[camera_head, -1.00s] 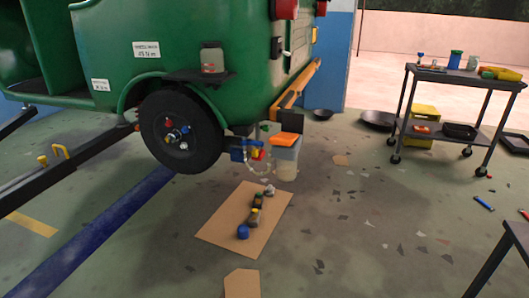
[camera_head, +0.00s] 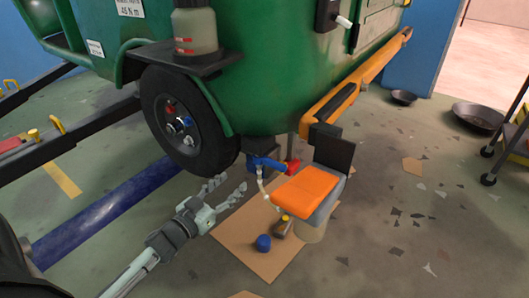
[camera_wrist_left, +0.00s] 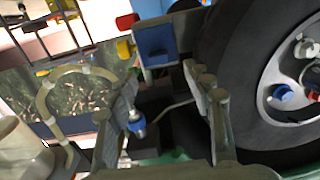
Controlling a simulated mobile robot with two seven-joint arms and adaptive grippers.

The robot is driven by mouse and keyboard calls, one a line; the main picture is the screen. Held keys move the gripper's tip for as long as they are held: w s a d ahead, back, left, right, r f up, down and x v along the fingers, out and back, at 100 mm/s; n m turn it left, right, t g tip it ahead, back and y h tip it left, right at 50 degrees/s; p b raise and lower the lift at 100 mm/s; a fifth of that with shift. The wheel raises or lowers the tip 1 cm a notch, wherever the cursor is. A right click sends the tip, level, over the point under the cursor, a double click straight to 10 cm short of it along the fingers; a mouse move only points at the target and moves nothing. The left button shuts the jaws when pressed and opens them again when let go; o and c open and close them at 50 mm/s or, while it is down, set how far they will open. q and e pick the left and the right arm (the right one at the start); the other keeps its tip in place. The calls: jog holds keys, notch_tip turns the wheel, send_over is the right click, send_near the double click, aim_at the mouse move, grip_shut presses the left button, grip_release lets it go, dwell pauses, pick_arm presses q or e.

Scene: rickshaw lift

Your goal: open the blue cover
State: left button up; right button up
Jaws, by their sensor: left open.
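A small blue part that looks like the blue cover (camera_head: 262,163) sits under the green body's lower edge, beside the wheel, on a dark box. In the left wrist view a square blue face (camera_wrist_left: 157,45) shows just beyond my fingertips, beside yellow and red parts. My left gripper (camera_head: 229,190) is open and empty, low in front of the wheel and just left of the blue part, apart from it. Its spread fingers show in the left wrist view (camera_wrist_left: 162,80). My right gripper is not in view.
A pale beaded hose (camera_head: 265,190) hangs below the blue part. An orange-topped container (camera_head: 305,190) stands close on its right. The wheel (camera_head: 178,118) is close on the left. Cardboard (camera_head: 240,240) with a blue cap (camera_head: 263,243) lies on the floor below.

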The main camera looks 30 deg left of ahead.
aim_at(250, 166)
pick_arm(q)
jog(key=shift+h, duration=0.3)
jog(key=w, duration=0.8)
jog(key=shift+w+d+r, duration=0.2)
jog(key=shift+d+r, duration=0.2)
jog(key=shift+c, duration=0.4)
grip_shut()
